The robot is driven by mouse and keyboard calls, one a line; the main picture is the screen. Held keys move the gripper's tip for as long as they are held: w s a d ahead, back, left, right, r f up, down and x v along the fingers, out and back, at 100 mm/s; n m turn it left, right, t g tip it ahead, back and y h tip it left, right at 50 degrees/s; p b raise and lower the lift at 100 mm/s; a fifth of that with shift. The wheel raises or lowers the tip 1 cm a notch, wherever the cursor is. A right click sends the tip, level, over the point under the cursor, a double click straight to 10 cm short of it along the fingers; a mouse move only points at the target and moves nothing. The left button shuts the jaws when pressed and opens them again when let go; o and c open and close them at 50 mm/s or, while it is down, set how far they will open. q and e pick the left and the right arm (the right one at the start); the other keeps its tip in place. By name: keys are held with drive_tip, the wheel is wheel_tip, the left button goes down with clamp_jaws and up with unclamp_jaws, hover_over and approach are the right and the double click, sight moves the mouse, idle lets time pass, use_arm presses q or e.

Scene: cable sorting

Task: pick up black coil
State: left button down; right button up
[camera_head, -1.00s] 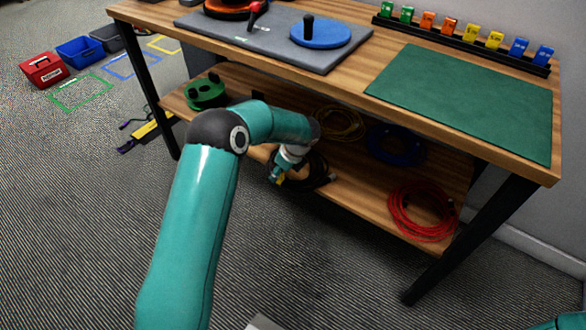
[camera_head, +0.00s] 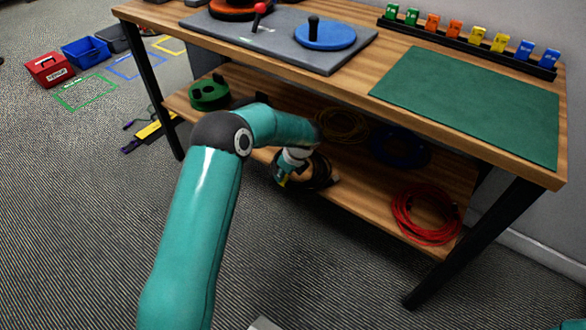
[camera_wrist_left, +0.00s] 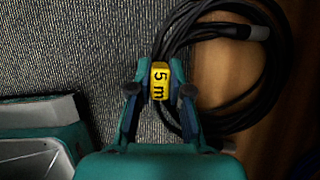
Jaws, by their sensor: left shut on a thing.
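The black coil (camera_wrist_left: 281,68) is a bundle of black cable with a yellow "5 m" tag (camera_wrist_left: 159,82) and a grey connector end. In the left wrist view my left gripper (camera_wrist_left: 160,90) is shut on the coil at the tag, with one finger on each side. In the head view the gripper (camera_head: 283,177) is at the front edge of the lower shelf, and the coil (camera_head: 322,172) shows partly behind it. It cannot be told whether the coil is clear of the shelf. My right gripper is not in view; only a bit of teal shows at the bottom right corner.
The lower shelf (camera_head: 375,197) also holds a yellow coil (camera_head: 342,125), a blue coil (camera_head: 400,147), a red coil (camera_head: 425,215) and a green reel (camera_head: 209,94). The table top (camera_head: 365,82) hangs above the shelf. Table legs stand at both sides. The carpet in front is clear.

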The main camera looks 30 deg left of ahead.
use_arm(q)
drive_tip(key=shift+r, duration=0.15)
drive_tip(key=shift+r+p, duration=0.4)
drive_tip(key=shift+r, duration=0.15)
drive_tip(key=p+v, duration=0.1)
drive_tip(key=v, duration=0.1)
drive_tip(key=shift+d+r, duration=0.1)
drive_tip(key=shift+r, duration=0.15)
drive_tip(key=s+d+p, duration=0.2)
drive_tip(key=d+p, duration=0.1)
drive_tip(key=d, duration=1.4)
drive_tip(key=shift+f, duration=0.15)
drive_tip(key=shift+s, duration=0.1)
